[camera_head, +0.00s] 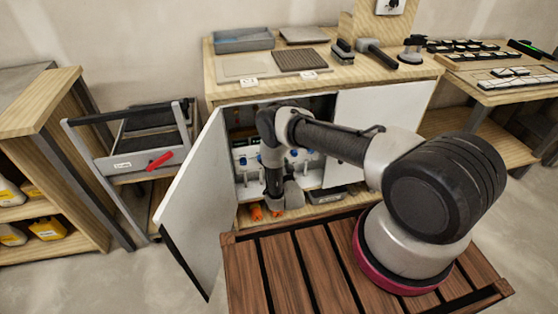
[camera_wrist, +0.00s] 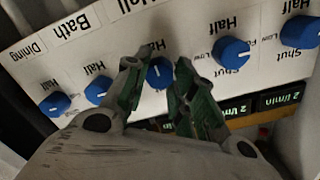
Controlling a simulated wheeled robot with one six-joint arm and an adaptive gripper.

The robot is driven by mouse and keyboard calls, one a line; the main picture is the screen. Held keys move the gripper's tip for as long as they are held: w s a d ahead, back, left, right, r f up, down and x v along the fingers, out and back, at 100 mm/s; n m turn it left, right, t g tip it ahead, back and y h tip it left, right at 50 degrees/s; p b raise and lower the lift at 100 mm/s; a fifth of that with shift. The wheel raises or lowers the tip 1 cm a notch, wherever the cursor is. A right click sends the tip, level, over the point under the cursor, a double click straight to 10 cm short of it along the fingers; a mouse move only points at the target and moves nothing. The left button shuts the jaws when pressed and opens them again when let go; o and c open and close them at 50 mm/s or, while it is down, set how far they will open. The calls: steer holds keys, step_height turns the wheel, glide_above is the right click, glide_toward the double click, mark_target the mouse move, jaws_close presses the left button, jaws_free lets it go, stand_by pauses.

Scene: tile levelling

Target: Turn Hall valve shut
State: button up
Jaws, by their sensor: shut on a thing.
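A white valve panel with a row of blue knobs fills the upper wrist view; it also shows inside the cabinet in the head view. My gripper (camera_wrist: 160,72) has its two green-padded fingers on either side of the middle blue knob (camera_wrist: 160,74), shut on it. The knob has a white pointer mark, and a "Half" label stands above it. Labels "Dining" and "Bath" are readable at the left.
The cabinet's left door (camera_head: 195,205) stands open to the left of my arm. The right door (camera_head: 378,130) is closed. Flow displays (camera_wrist: 281,95) reading "2 l/min" sit below the knobs. A wooden slatted platform (camera_head: 290,265) is in front.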

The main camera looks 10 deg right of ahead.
steer(key=m, duration=1.8)
steer(key=m+t, duration=0.1)
steer(key=m, duration=1.7)
steer(key=shift+d+f+t, duration=0.1)
steer(key=shift+f+t, duration=0.05)
steer(key=shift+t, duration=0.15)
steer(key=o, duration=1.1)
steer(key=shift+c, duration=0.2)
steer(key=shift+s, duration=0.15)
